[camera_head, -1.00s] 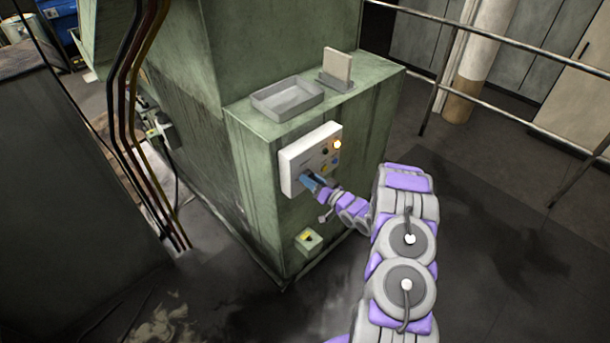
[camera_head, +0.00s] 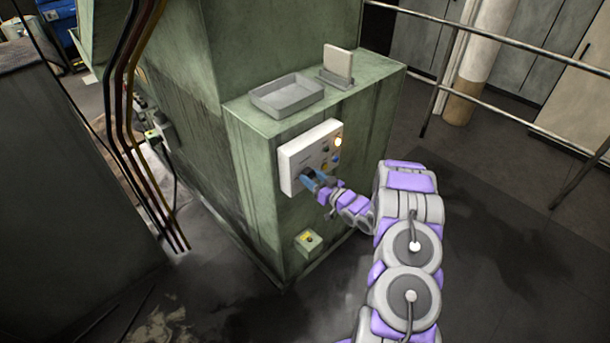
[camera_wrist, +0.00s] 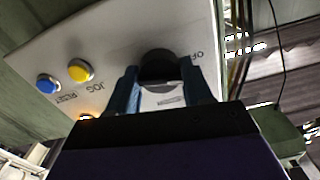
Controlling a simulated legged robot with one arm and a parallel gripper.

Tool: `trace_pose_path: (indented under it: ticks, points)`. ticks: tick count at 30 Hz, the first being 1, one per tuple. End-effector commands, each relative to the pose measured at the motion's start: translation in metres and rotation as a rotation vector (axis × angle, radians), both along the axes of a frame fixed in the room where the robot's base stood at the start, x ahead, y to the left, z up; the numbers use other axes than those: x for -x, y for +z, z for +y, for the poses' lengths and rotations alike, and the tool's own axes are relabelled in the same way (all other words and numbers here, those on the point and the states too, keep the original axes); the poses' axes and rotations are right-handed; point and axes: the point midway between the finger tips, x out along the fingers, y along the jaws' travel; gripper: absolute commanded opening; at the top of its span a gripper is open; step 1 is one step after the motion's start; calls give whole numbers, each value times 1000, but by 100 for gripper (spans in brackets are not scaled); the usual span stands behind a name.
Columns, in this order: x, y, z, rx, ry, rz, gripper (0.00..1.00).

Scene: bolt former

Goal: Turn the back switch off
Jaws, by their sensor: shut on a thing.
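The white control panel (camera_head: 300,152) is mounted on the front of the green machine cabinet. Its dark round switch knob (camera_wrist: 160,66) shows in the wrist view, with the letters "OF" beside it. My gripper (camera_head: 309,178) is at the lower left of the panel. In the wrist view my gripper (camera_wrist: 163,88) has its two blue fingers on either side of the knob, shut on it. The fingers hide part of the knob, and I cannot tell its exact turn position.
A yellow button (camera_wrist: 81,70) and a blue button (camera_wrist: 47,84) sit on the panel beside the knob. A grey tray (camera_head: 287,98) rests on top. Metal railings (camera_head: 500,112) stand at right.

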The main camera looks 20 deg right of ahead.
Motion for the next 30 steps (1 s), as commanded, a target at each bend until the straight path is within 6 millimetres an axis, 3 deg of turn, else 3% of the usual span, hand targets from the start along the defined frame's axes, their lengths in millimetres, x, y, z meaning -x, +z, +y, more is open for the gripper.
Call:
trace_pose_path:
  ticks: [15,26,27,30]
  points:
    - [0,-3,-1,259,-3,-92,1]
    - [0,-2,-1,290,-1,-102,1]
    - [0,-2,-1,290,-1,-102,54]
    - [0,-1,-1,290,0,-102,63]
